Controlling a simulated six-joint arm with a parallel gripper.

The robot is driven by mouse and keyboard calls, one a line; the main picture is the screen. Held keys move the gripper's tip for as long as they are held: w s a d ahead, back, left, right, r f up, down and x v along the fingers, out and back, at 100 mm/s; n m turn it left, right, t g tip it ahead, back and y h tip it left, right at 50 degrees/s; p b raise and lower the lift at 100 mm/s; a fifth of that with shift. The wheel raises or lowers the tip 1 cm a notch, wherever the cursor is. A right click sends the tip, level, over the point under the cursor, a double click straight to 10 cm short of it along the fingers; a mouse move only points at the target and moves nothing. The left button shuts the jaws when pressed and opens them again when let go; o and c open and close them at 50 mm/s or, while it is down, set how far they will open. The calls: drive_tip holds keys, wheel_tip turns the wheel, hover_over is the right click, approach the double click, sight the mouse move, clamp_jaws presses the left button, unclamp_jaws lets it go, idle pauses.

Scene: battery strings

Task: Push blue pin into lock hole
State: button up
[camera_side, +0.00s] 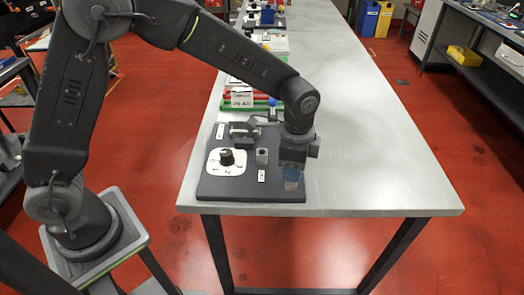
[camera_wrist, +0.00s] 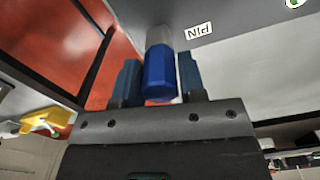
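The blue pin (camera_wrist: 160,75) stands between the two fingers of my gripper (camera_wrist: 159,82) in the wrist view. Its far end meets a pale grey cylinder (camera_wrist: 158,36) beside a "PIN" label. The fingers flank the pin closely; whether both touch it is unclear. In the side view my gripper (camera_side: 291,166) points down over the right front of the dark board (camera_side: 225,188), with a bit of blue (camera_side: 291,173) under it and a grey cylinder (camera_side: 290,186) below that. A short grey post (camera_side: 262,157) stands to its left. I cannot make out which part has the lock hole.
A white dial plate with a black knob (camera_side: 226,157) is on the board's left. A grey metal fixture (camera_side: 244,130) sits at the back of the board. Green and red parts (camera_side: 238,100) lie behind it. The table (camera_side: 370,185) is clear to the right.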

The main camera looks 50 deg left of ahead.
drive_tip(key=c, duration=0.6)
drive_tip(key=shift+r, duration=0.1)
drive_tip(key=shift+r, duration=2.45)
drive_tip(key=shift+r, duration=2.4)
drive_tip(key=a+n, duration=0.2)
drive_tip(key=a, duration=0.8)
drive_tip(key=shift+w+a+r, duration=0.35)
